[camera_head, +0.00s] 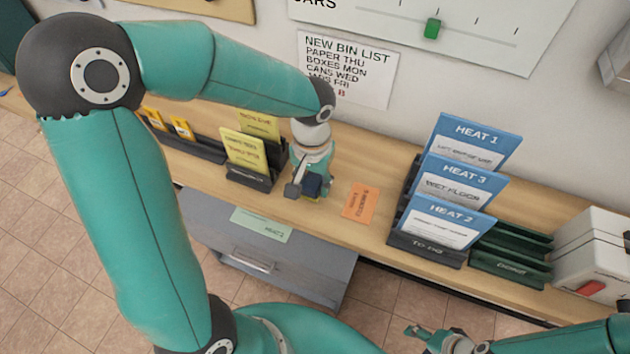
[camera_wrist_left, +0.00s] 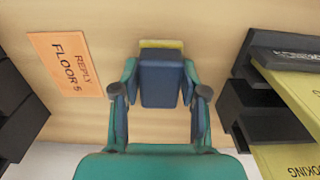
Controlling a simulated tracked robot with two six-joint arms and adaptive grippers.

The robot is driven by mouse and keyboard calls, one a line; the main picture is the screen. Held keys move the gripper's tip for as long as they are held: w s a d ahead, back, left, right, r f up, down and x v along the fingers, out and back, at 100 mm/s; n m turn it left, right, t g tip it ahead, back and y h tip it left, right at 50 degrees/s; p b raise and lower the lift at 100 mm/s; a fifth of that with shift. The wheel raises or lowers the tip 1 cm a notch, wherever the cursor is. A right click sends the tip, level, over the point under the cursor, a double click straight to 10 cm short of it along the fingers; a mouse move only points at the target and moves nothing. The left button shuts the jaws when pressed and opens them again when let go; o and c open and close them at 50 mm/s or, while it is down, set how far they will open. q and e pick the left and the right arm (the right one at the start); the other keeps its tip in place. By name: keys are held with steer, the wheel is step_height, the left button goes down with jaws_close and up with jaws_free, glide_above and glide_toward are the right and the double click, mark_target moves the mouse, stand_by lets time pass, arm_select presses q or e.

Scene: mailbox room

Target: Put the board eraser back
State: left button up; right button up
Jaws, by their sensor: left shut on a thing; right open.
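The board eraser (camera_wrist_left: 162,82) is a dark blue block with a yellow strip at its far end. My left gripper (camera_wrist_left: 160,90) is shut on it, with one finger on each side. In the head view the left gripper (camera_head: 308,189) points down over the wooden counter, and the dark eraser (camera_head: 313,184) shows between its fingers. I cannot tell whether the eraser touches the counter. My right gripper (camera_head: 432,338) is open and low at the bottom edge, apart from the counter.
An orange card (camera_head: 360,202) lies right of the left gripper. A black holder with yellow cards (camera_head: 243,148) stands left. Blue cards (camera_head: 447,219) stand in a rack, with a green rack (camera_head: 510,268) beside it. A pale green card (camera_head: 262,223) lies at the front. A bin list (camera_head: 347,68) hangs behind.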

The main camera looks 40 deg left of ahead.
mark_target(313, 180)
arm_select(q)
steer(key=o, duration=1)
step_height(313, 180, up, 12)
stand_by(0.5)
